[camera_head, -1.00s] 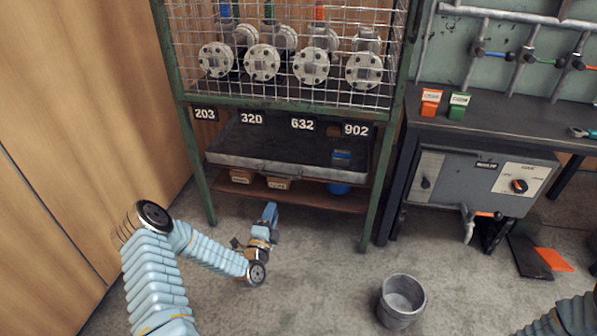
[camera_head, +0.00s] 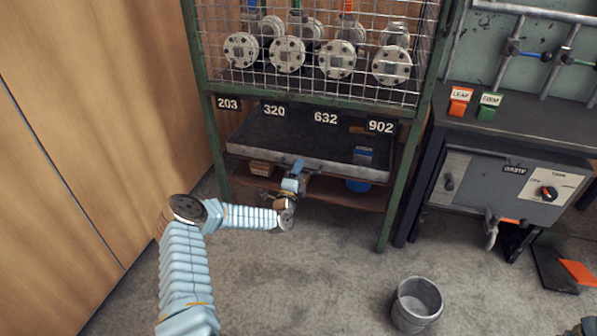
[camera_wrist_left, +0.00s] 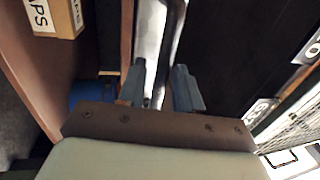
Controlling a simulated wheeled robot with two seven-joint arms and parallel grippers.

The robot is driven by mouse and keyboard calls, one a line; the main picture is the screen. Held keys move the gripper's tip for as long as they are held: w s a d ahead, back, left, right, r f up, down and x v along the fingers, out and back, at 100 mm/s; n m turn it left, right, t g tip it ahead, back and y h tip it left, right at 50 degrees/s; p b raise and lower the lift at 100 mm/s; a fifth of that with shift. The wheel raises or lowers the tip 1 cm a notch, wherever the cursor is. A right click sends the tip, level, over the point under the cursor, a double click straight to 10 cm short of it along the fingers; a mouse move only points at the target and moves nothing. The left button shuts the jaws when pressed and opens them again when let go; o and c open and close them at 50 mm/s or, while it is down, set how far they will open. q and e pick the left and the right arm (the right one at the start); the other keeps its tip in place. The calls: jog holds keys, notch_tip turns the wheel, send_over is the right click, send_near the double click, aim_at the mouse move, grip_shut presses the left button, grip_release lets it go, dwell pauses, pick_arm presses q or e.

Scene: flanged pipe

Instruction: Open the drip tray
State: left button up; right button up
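The drip tray (camera_head: 250,148) is a wide, shallow dark tray with a worn grey metal front rim, under the mesh cage in the green rack. My left gripper (camera_head: 298,168) is at the middle of its front edge and hides the part of the rim there. In the left wrist view, the two blue fingers of the gripper (camera_wrist_left: 160,88) are apart, with the grey metal front edge of the tray (camera_wrist_left: 152,45) running between them. I cannot tell whether either finger touches it.
Cardboard boxes (camera_head: 261,168) and a blue item (camera_head: 358,186) are on the shelf below the tray. A small blue box (camera_head: 363,152) is in the tray. A metal bucket (camera_head: 417,303) stands on the floor at right. The floor before the rack is mostly clear.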

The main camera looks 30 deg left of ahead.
pick_arm(q)
grip_shut()
dwell(0.4)
